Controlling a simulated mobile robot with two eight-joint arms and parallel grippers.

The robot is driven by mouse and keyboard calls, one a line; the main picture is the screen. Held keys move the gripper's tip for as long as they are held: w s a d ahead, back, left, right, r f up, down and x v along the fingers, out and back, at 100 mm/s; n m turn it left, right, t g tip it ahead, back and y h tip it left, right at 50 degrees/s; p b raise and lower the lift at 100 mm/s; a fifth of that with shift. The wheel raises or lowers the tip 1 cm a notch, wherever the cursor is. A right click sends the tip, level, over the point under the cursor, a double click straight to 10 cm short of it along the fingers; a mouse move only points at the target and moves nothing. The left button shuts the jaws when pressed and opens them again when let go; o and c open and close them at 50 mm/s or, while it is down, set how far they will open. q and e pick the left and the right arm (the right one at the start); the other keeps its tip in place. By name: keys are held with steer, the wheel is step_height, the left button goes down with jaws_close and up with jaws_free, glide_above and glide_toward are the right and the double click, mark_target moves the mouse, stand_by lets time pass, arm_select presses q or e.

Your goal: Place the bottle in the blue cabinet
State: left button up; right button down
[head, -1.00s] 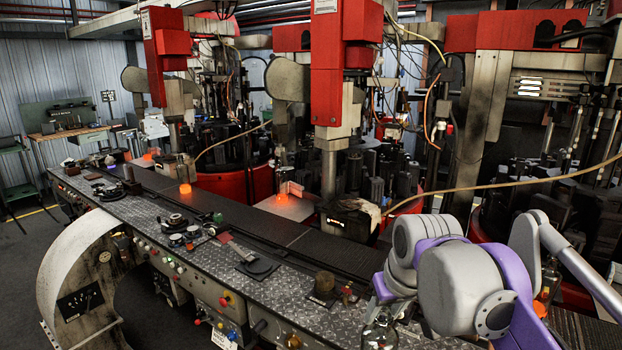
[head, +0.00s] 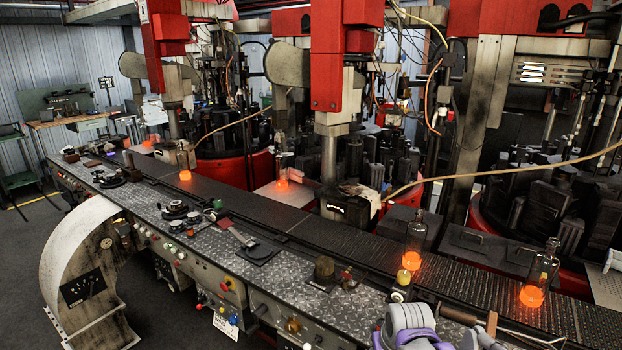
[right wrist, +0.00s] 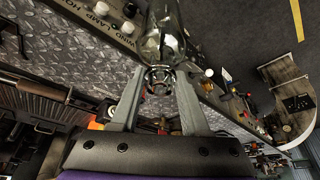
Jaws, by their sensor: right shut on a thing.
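A clear glass bottle (right wrist: 165,38) is between the two grey fingers of my right gripper (right wrist: 160,80) in the right wrist view. The fingers are closed around its narrow end, and its wider body extends out past the top edge of the picture. In the head view only part of my right arm shows at the bottom right edge; that gripper and the held bottle are out of that view. My left gripper is not in view. No blue cabinet shows in either view.
A long machine bed with a diamond-plate top (head: 210,250) and dark conveyor (head: 250,220) crosses the head view. Two glass bottles with glowing orange bases stand at the right, one at the conveyor (head: 415,240) and one farther right (head: 541,270). Open floor (head: 30,270) lies at left.

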steer(key=shift+m, duration=0.3)
steer(key=f, duration=0.4)
steer(key=s+d+f, duration=0.1)
steer(key=f, duration=0.4)
steer(key=s+f, duration=0.1)
steer(key=f, duration=0.3)
steer(key=shift+s+d+f, duration=0.15)
steer(key=shift+f, duration=0.1)
steer(key=shift+s+f, duration=0.3)
steer(key=shift+s, duration=0.05)
